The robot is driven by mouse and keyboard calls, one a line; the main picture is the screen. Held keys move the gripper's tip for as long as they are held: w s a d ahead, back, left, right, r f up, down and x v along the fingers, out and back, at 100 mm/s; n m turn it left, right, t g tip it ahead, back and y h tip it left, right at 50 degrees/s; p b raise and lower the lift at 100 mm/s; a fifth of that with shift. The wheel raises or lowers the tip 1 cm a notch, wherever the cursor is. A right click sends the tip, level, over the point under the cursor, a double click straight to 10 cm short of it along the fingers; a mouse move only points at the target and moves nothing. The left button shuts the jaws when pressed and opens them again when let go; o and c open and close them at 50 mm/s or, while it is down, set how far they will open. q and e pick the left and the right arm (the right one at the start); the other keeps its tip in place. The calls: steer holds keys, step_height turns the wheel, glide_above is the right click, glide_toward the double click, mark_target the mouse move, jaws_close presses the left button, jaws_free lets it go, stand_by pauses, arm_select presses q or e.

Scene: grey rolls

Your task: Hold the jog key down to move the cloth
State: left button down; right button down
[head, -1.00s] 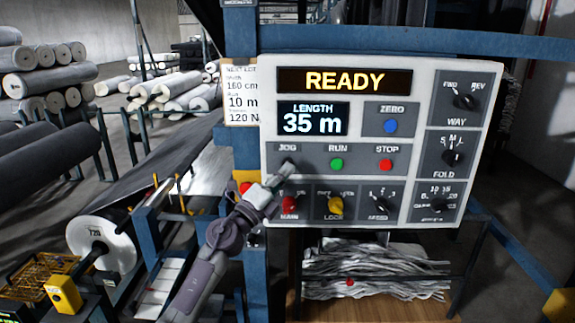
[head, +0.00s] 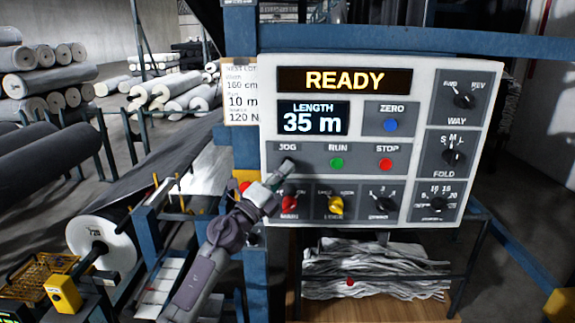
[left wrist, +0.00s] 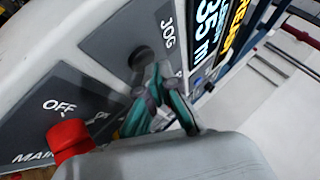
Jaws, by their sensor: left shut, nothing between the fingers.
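The grey control panel (head: 310,241) shows READY on its top display (head: 345,81) and 35 m on the LENGTH display (head: 313,118). The dark round jog key (head: 287,163) sits under the word JOG, left of the green RUN key. My left gripper (head: 279,174) is shut and empty, its tips at the lower left of the jog key. In the left wrist view the jog key (left wrist: 142,59) shows just beside the greenish fingertips (left wrist: 160,72). I cannot tell whether they touch it. My right gripper is out of view.
The red MAIN knob (head: 289,203) is close below my left gripper, and it also shows in the left wrist view (left wrist: 69,139). The yellow LOCK knob (head: 335,204) is to its right. A blue post (head: 243,135) stands at the panel's left. Folded grey cloth (head: 375,270) lies below.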

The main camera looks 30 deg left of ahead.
arm_select(q)
steer(key=shift+w+a, duration=0.3)
steer(key=shift+w, duration=0.15)
stand_by(0.8)
steer(key=shift+s+d, duration=0.1)
steer(key=shift+s, duration=0.05)
stand_by(5.2)
steer(key=shift+s+d, duration=0.35)
steer(key=shift+s, duration=0.2)
steer(key=shift+p, duration=0.3)
steer(key=shift+s+d+p, duration=0.35)
steer(key=shift+s+d, duration=0.1)
steer(key=shift+s, duration=0.25)
steer(key=shift+s+d+p, duration=0.3)
steer(key=shift+s+d, duration=0.1)
steer(key=shift+s, duration=0.3)
steer(key=shift+s+d+p, duration=0.35)
steer(key=shift+s+d, duration=0.1)
steer(key=shift+s, duration=0.25)
